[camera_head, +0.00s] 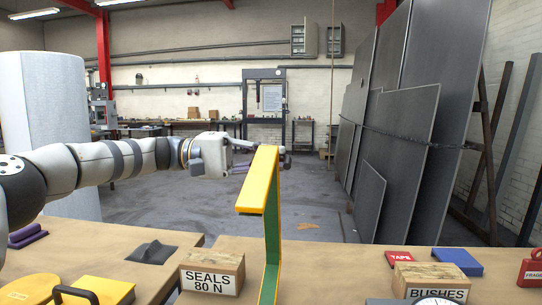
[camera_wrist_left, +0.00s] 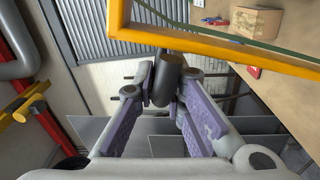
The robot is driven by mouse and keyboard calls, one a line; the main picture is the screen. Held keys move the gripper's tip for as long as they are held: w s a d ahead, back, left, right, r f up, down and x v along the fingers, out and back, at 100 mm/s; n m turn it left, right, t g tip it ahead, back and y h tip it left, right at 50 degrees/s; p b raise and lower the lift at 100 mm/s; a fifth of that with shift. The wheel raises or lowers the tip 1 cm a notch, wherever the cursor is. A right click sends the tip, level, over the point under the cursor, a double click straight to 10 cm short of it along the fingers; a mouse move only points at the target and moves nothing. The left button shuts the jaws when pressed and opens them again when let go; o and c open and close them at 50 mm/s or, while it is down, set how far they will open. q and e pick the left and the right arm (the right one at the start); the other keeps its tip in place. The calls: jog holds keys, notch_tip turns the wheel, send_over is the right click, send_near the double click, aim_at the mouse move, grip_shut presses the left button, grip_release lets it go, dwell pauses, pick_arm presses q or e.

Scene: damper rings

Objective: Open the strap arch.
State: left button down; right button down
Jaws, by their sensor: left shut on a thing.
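The strap arch (camera_head: 258,185), yellow outside and green inside, stands upright at the table's middle in the head view. Its yellow bar also crosses the top of the left wrist view (camera_wrist_left: 220,48). My left gripper (camera_head: 247,156) reaches in from the left at the height of the arch's top, which partly hides the fingertips. In the left wrist view my left gripper (camera_wrist_left: 165,92) has its purple-padded fingers shut on a dark cylindrical grip (camera_wrist_left: 167,75) beside the yellow bar. How the grip joins the arch is unclear. My right gripper is not in view.
A SEALS block (camera_head: 212,272) stands left of the arch's foot. A BUSHES block (camera_head: 431,281), a red TAPE box (camera_head: 408,259) and a blue item (camera_head: 457,261) are at right. A dark wedge (camera_head: 151,252) and yellow pieces (camera_head: 104,290) lie at left.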

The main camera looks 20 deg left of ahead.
pick_arm(q)
jog(key=shift+d, duration=0.1)
jog(key=c, duration=1.7)
grip_release()
jog(key=shift+d, duration=0.1)
jog(key=shift+o, duration=0.2)
jog(key=v, duration=1.2)
jog(key=shift+r, duration=0.1)
